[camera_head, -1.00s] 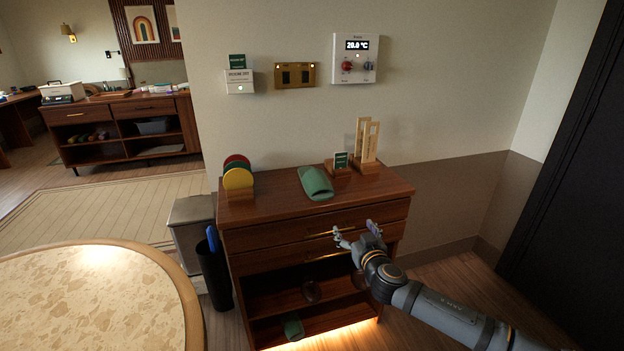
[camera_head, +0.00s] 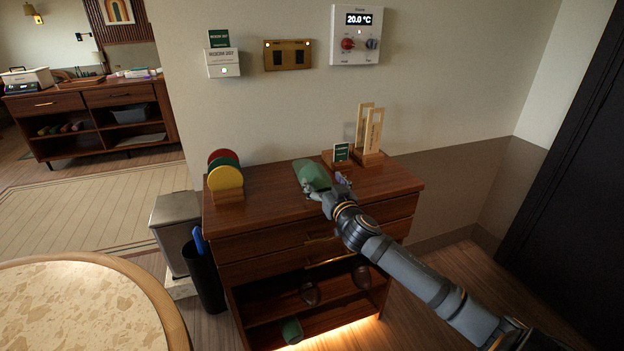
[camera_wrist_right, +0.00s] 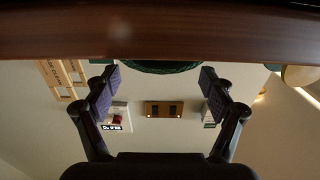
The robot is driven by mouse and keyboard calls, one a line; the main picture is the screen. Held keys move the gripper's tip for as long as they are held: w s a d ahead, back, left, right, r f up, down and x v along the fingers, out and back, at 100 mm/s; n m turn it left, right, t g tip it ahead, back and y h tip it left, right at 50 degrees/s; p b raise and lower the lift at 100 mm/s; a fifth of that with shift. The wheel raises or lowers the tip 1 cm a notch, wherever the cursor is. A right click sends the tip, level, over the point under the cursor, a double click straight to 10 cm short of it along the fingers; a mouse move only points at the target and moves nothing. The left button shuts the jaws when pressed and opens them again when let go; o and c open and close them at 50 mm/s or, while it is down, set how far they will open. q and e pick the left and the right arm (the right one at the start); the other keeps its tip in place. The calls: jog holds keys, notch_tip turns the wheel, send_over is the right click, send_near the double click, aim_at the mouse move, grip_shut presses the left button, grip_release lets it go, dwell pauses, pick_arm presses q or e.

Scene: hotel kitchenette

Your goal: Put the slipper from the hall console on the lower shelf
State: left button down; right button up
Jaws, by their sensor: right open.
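The green slipper (camera_head: 313,174) lies on top of the wooden hall console (camera_head: 262,200), near its middle. Its dark green end (camera_wrist_right: 155,66) shows in the right wrist view beyond the console's edge, between the fingers' lines. My right gripper (camera_head: 327,187) is open and empty at the slipper's near end; I cannot tell whether it touches. Its spread fingers also show in the wrist view (camera_wrist_right: 160,77). Another green slipper (camera_head: 291,330) lies on the lower shelf (camera_head: 326,319), at the left. My left gripper is out of view.
Coloured discs in a holder (camera_head: 225,178) stand left on the console. A small green sign (camera_head: 341,152) and wooden tags (camera_head: 369,130) stand at its back right. A dark bin (camera_head: 204,278) stands left.

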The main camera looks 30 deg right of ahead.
aim_at(318, 174)
jog(key=shift+w+d+r, duration=0.1)
jog(key=shift+w+r, duration=0.05)
jog(key=shift+w, duration=0.2)
jog(key=x, duration=0.4)
jog(key=shift+w, duration=0.25)
jog(key=c, duration=1.4)
jog(key=shift+o, duration=0.2)
